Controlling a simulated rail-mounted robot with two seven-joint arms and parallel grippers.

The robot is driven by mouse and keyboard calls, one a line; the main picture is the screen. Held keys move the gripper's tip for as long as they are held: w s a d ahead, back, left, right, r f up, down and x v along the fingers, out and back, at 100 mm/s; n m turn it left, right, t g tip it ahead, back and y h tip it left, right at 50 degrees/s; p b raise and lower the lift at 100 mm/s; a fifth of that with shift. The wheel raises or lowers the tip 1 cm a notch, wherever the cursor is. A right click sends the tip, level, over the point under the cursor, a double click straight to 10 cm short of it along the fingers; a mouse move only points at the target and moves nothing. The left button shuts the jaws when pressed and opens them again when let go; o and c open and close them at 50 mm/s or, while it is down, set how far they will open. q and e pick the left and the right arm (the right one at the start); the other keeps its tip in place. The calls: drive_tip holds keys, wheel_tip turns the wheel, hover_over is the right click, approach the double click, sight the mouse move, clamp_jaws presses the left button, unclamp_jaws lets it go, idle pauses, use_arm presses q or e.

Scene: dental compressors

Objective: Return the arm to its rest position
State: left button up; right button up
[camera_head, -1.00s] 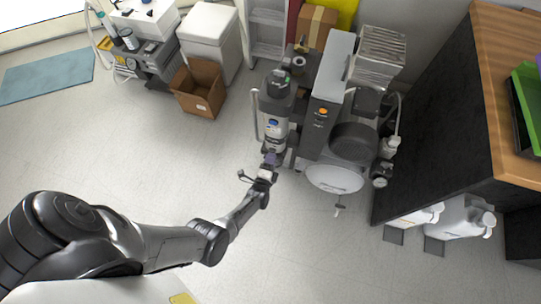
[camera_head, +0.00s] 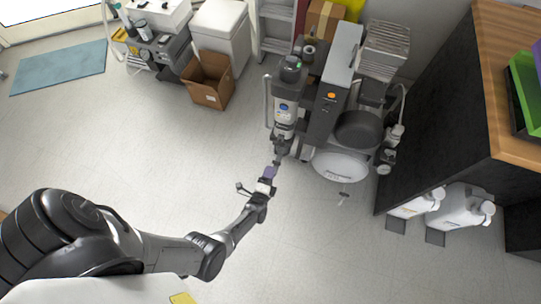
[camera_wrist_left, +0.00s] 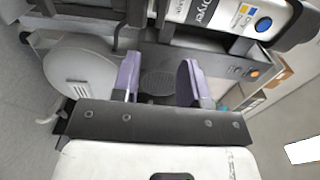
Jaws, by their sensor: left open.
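My left arm reaches from the lower left to the middle in the head view. Its gripper (camera_head: 273,167) is just in front of the lower end of the grey dryer cylinder (camera_head: 286,112) on the compressor unit. In the left wrist view the gripper (camera_wrist_left: 160,78) has its two purple fingers spread apart with nothing between them. The dryer cylinder, lettered "Dryer" (camera_wrist_left: 222,14), lies beyond the fingers at the top. A round white tank end (camera_wrist_left: 82,78) is to the left of the fingers. My right gripper is not in view.
The compressor unit has a tall grey panel (camera_head: 334,85) and a round white tank end (camera_head: 340,166). A dark cabinet with a wooden top (camera_head: 497,60) stands at right, with white jugs (camera_head: 460,209) beside its foot. A cardboard box (camera_head: 209,82) sits on the floor. The middle floor is clear.

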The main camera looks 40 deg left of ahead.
use_arm(q)
drive_tip(key=shift+s+d, duration=0.15)
drive_tip(key=shift+s, duration=0.15)
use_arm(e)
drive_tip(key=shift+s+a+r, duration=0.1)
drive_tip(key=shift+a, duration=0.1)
use_arm(q)
drive_tip(key=shift+s+d, duration=0.1)
drive_tip(key=shift+s, duration=0.05)
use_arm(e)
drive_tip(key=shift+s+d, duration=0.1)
